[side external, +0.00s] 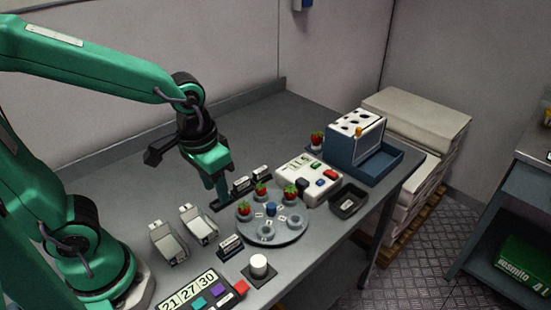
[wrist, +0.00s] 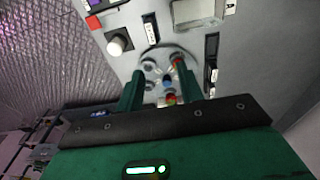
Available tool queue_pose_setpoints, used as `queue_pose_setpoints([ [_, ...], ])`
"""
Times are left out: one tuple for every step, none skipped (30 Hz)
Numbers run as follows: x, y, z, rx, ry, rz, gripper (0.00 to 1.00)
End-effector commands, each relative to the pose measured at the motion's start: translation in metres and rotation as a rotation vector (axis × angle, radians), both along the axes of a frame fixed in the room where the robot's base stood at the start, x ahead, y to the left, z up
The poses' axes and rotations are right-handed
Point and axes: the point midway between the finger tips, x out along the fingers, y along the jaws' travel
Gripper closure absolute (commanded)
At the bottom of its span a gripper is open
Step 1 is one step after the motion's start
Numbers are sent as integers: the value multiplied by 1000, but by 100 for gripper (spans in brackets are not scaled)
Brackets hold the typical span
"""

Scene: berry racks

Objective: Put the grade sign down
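Small black grade signs with white labels show in several places, and I cannot tell which one the task means. One sign (side external: 230,246) stands at the near left of the round turntable; it also shows in the wrist view (wrist: 150,29). Two more signs (side external: 251,178) stand at a dark rail (side external: 221,204) behind the turntable; the rail shows at the right in the wrist view (wrist: 211,46). My gripper (side external: 222,195) is above the table near the rail. In the wrist view its fingers (wrist: 159,72) are apart, with nothing seen between them but the turntable below.
The grey turntable (side external: 268,238) holds several cups, with strawberries in some. A white button panel (side external: 311,176), a black tray (side external: 348,201) and a blue-and-white rack (side external: 357,136) stand to the right. Two metal holders (side external: 168,244), a white knob (side external: 259,265) and a number display (side external: 190,291) are nearer.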

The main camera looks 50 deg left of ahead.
Motion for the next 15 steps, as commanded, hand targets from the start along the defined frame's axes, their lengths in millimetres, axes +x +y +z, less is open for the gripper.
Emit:
queue_pose_setpoints([
  [-1, 6, 9, -5, -36, 4, 63],
  [-1, 9, 13, -8, -56, 6, 63],
  [-3, 14, 20, -10, -83, 5, 63],
  [-4, 17, 24, -11, -104, 6, 63],
  [-5, 20, 29, -11, -124, 6, 63],
  [-7, 25, 35, -11, -152, 7, 63],
  [-8, 28, 39, -10, -173, 7, 63],
  [-10, 31, 43, -8, -193, 6, 63],
  [-12, 35, 49, -6, -220, 8, 63],
  [-14, 38, 52, -3, -239, 7, 63],
  [-16, 41, 56, 0, -257, 8, 63],
  [-18, 44, 60, 3, -280, 8, 63],
  [-19, 47, 63, 7, -295, 8, 63],
  [-21, 49, 66, 10, -309, 9, 63],
  [-23, 51, 69, 13, -326, 8, 63],
])
